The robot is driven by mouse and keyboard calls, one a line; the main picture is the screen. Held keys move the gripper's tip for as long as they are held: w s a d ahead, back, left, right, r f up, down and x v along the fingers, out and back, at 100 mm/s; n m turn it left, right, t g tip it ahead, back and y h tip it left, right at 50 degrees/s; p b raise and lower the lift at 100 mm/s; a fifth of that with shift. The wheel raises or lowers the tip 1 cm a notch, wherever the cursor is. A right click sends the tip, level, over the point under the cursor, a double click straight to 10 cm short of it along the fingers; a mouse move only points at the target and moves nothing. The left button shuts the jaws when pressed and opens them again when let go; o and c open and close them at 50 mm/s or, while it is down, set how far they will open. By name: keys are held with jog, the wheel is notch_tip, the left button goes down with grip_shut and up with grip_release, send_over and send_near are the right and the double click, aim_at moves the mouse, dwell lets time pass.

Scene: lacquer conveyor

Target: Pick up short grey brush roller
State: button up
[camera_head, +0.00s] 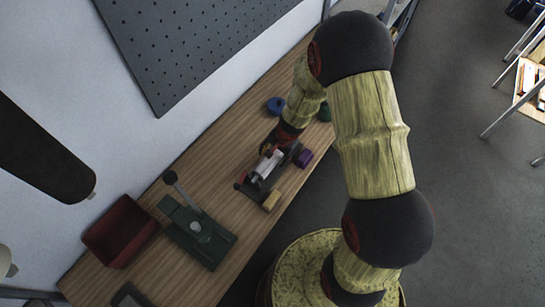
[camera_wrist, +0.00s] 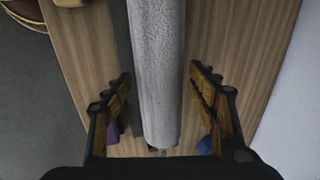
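The grey brush roller (camera_wrist: 158,70) is a pale, fuzzy cylinder running lengthwise down the middle of the wrist view. My gripper (camera_wrist: 160,76) is open, with one finger on each side of the roller and a visible gap on both sides. The roller's near end lies between the fingers, close to the palm. In the head view a pale cylinder (camera_head: 268,164) that looks like the roller lies on the workbench below my gripper (camera_head: 283,148), partly hidden by it. Whether the roller rests on a support is unclear.
The wooden workbench (camera_head: 228,165) runs along a wall with a pegboard (camera_head: 200,40). Close by are a purple block (camera_head: 304,159), a tan block (camera_head: 271,201), a blue roll (camera_head: 275,105) and a green round item (camera_head: 324,114). A green lever press (camera_head: 205,238) and red bin (camera_head: 120,232) stand lower left.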

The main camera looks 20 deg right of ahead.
jog(key=c, duration=1.2)
jog(key=shift+c, duration=0.2)
jog(key=shift+r, duration=0.2)
